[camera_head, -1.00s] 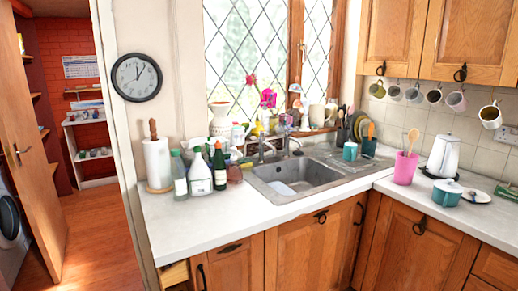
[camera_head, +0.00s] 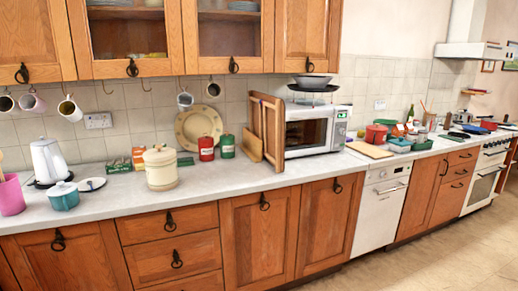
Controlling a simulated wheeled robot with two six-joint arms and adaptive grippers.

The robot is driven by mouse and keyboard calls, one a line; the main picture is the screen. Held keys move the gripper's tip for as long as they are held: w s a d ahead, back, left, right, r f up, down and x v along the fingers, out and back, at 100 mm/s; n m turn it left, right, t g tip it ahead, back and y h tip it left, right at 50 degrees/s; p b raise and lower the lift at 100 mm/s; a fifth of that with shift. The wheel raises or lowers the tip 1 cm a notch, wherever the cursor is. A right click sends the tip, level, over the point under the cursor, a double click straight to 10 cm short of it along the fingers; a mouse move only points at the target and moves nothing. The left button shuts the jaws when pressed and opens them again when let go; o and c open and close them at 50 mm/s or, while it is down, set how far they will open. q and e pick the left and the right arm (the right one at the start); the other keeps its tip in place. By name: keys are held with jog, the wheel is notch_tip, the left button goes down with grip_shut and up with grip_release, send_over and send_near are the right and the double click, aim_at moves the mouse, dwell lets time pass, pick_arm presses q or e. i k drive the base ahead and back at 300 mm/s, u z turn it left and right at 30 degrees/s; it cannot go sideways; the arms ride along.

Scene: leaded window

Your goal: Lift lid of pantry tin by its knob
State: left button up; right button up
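A cream pantry tin (camera_head: 161,170) stands upright on the worktop, left of the middle of the view. Its lid (camera_head: 159,154) is on, with a small knob (camera_head: 158,146) on top. Neither of my grippers is in view, and nothing touches the tin.
A teal pot (camera_head: 63,196), a pink holder (camera_head: 10,194) and a white kettle (camera_head: 47,160) stand left of the tin. A red canister (camera_head: 206,149) and a green canister (camera_head: 227,146) stand behind it to the right. Bare worktop (camera_head: 225,180) lies to its front right.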

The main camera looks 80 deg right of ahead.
aim_at(160, 154)
jog(key=z, duration=1.35)
jog(key=i, duration=0.55)
jog(key=u, duration=0.75)
jog(key=i, duration=1.3)
jog(key=z, duration=0.65)
jog(key=i, duration=0.7)
jog(key=z, duration=0.55)
